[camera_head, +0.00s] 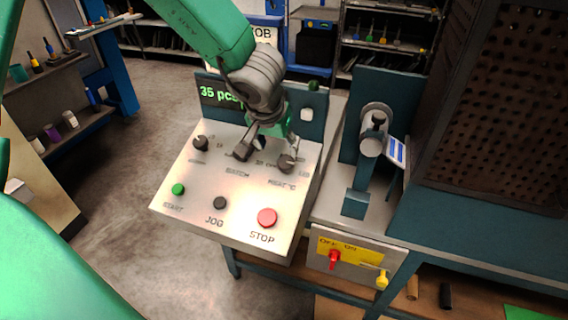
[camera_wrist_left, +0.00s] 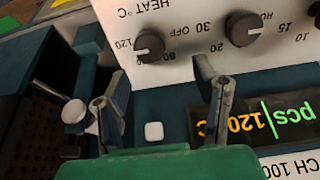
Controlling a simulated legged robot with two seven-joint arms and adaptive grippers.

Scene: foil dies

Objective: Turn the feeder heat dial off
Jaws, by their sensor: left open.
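The feeder heat dial (camera_head: 287,162), a dark round knob, sits at the right of the sloped light panel (camera_head: 190,215). It also shows in the left wrist view (camera_wrist_left: 149,45), upside down, beside the marks OFF, 80 and 120. I cannot clearly tell which mark it points at. My left gripper (camera_head: 267,150) is open over the panel's upper part and holds nothing. In the left wrist view the fingers of my left gripper (camera_wrist_left: 160,75) are spread below the dial, apart from it. My right gripper is not in view.
Another dark dial (camera_head: 200,143) sits at the panel's left. Below are a green START button (camera_head: 178,189), a black JOG button (camera_head: 220,203) and a red STOP button (camera_head: 267,217). The display (camera_head: 220,94) stands behind. A press-like machine (camera_head: 371,145) stands at the right.

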